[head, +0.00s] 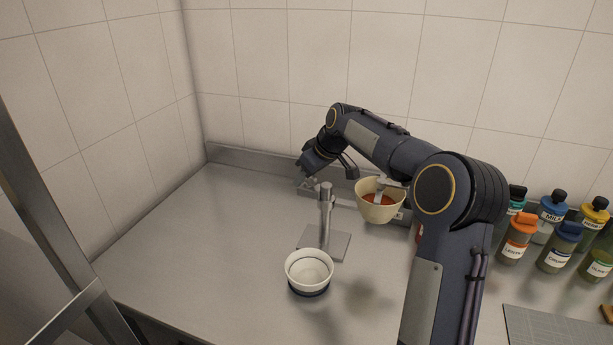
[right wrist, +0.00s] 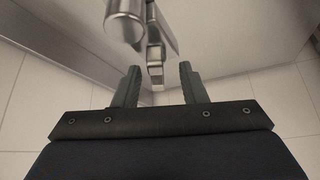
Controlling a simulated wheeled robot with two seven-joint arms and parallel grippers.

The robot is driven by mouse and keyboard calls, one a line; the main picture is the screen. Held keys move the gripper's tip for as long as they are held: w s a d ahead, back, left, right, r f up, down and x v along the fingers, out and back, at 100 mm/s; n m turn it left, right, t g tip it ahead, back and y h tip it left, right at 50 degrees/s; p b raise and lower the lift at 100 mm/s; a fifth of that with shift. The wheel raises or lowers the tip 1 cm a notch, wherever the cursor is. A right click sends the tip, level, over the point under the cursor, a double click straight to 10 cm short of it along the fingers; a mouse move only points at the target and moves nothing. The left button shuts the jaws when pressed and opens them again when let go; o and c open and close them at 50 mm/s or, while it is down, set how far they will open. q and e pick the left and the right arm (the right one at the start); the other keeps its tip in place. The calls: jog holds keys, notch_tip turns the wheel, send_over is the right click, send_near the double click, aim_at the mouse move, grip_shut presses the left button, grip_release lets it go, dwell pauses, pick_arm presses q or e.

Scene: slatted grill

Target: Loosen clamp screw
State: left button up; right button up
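A grey metal stand has an upright post (head: 326,215) on a flat base plate (head: 340,246). In the right wrist view, the post's rounded end (right wrist: 125,28) is at the upper left. The clamp screw, which appears to be the small silver piece beside the post (right wrist: 155,52), points between my fingertips. My right gripper (head: 308,184) is behind and left of the post top. The wrist view shows the right gripper (right wrist: 159,76) open, one finger on each side of the silver piece, with gaps visible. Whether the fingers touch it is unclear. My left gripper is out of view.
A tan bowl with orange-red contents (head: 370,211) is right of the post, under my right arm. A white bowl with a dark base (head: 309,272) stands in front. Several capped bottles (head: 517,240) stand right. The counter's left side (head: 190,245) is clear, with tiled walls behind.

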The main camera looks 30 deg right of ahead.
jog(key=shift+p+v, duration=1)
jog(key=shift+v, duration=1.75)
jog(key=shift+c, duration=0.4)
jog(key=shift+f, duration=0.1)
